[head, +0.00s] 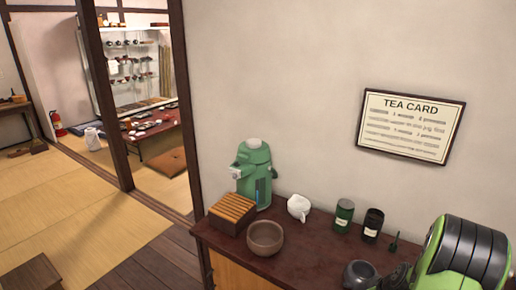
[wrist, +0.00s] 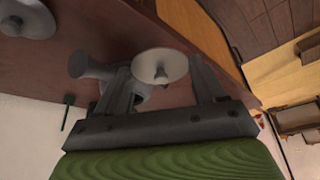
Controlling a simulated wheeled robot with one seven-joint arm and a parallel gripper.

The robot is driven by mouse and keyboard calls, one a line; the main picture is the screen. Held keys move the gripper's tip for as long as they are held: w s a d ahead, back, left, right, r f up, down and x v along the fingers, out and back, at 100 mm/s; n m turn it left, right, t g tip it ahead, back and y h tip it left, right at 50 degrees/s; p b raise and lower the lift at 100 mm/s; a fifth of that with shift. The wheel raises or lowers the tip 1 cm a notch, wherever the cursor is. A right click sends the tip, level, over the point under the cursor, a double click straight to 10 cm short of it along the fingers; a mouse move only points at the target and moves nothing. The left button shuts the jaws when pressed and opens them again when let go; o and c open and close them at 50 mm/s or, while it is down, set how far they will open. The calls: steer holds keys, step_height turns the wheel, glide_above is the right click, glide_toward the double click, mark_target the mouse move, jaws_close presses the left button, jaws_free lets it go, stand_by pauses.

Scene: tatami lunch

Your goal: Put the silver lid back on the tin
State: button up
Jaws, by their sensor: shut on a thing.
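In the wrist view, my gripper (wrist: 160,66) has its two fingers at either side of a pale round lid (wrist: 150,60) with a small knob. It is shut on this lid, which hides part of what lies behind it. A grey pot-like thing (wrist: 88,66) shows behind the left finger. In the head view, a green tin (head: 343,216) and a black tin (head: 373,226) with pale labels stand upright near the wall. I cannot tell whether either is open. In that view my green and black arm covers the right corner, and the held lid cannot be made out.
A dark grey round pot (head: 359,275) is close to my arm. A white pot (head: 298,207), brown bowl (head: 265,239), slatted wooden box (head: 233,212) and green dispenser (head: 254,178) stand further left on the dark table (head: 315,262). A thin green utensil (head: 394,243) stands right of the black tin.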

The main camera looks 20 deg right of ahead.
steer(key=w+a+f, duration=0.2)
steer(key=w+a, duration=0.1)
steer(key=a, duration=0.6)
steer(key=w+a+f, duration=0.2)
steer(key=w+a, duration=0.1)
steer(key=a, duration=0.7)
steer(key=w+a+f, duration=0.2)
steer(key=a, duration=0.7)
steer(key=r+p, duration=0.4)
steer(key=shift+w+d+r+p, duration=0.2)
steer(key=shift+d+p, duration=0.1)
steer(key=shift+d, duration=0.1)
